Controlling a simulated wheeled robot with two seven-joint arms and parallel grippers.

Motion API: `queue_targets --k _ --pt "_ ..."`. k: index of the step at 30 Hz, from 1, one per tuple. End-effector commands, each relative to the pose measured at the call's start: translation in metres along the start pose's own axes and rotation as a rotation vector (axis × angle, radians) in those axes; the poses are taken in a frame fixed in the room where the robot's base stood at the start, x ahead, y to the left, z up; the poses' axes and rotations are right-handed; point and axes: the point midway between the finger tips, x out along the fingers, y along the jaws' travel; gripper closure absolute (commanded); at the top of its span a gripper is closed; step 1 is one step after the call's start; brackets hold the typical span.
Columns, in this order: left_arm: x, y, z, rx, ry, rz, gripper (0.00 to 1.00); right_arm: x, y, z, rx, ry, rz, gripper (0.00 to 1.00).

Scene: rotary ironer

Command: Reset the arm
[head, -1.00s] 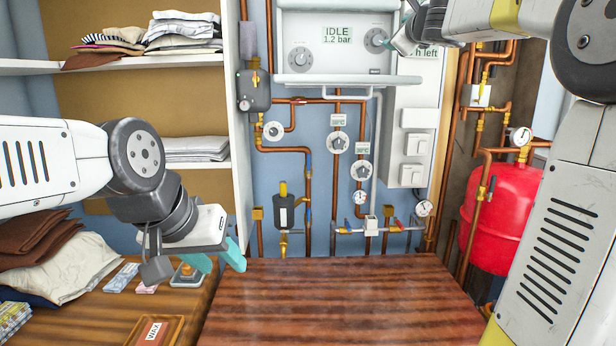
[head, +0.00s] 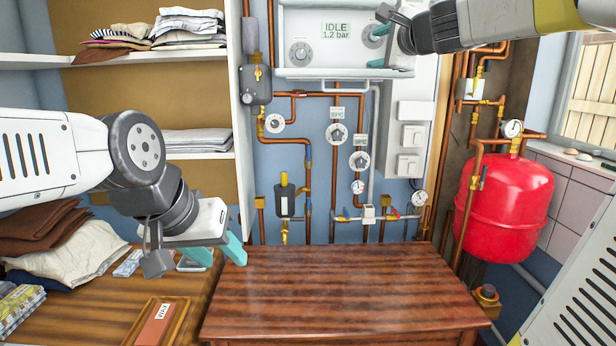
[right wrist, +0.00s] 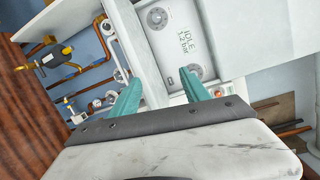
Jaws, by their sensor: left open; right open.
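My left gripper (head: 220,252) is open and empty, with teal fingers low over the wooden worktop, near the left end of the dark red-brown table. My right gripper (head: 379,48) is open in front of the right part of the white boiler panel (head: 340,60). The panel display (head: 337,31) reads IDLE 1.2 bar. A round dial (head: 300,52) is left of it.
Copper pipes with gauges and valves run below the panel. A red tank (head: 505,208) stands at right. The red-brown table (head: 340,290) is bare. A tray with a box (head: 156,325) and folded cloths (head: 80,250) lie at left. Shelves hold folded linen (head: 185,28).

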Motion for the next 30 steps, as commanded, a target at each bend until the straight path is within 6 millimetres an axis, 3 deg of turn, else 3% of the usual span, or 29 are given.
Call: queue_targets --k 5,10,15,18,21,24,30 --pt "0.0 0.0 0.0 0.0 0.0 0.0 0.55 -0.038 0.061 0.032 -0.282 -0.099 0.138 0.46" --pt "0.0 0.0 0.0 0.0 0.0 0.0 0.55 -0.099 0.157 0.057 -0.653 -0.252 0.339 0.46" --pt "0.0 0.0 0.0 0.0 0.0 0.0 0.55 -0.174 0.26 0.057 -1.015 -0.423 0.559 0.46" --pt "0.0 0.0 0.0 0.0 0.0 0.0 0.55 -0.212 0.305 0.049 -1.177 -0.508 0.669 0.46" --pt "0.0 0.0 0.0 0.0 0.0 0.0 0.55 -0.24 0.336 0.039 -1.291 -0.57 0.749 0.46" --pt "0.0 0.0 0.0 0.0 0.0 0.0 0.55 -0.256 0.352 0.032 -1.357 -0.606 0.797 0.46" --pt "0.0 0.0 0.0 0.0 0.0 0.0 0.55 -0.262 0.359 0.029 -1.383 -0.622 0.817 0.46"
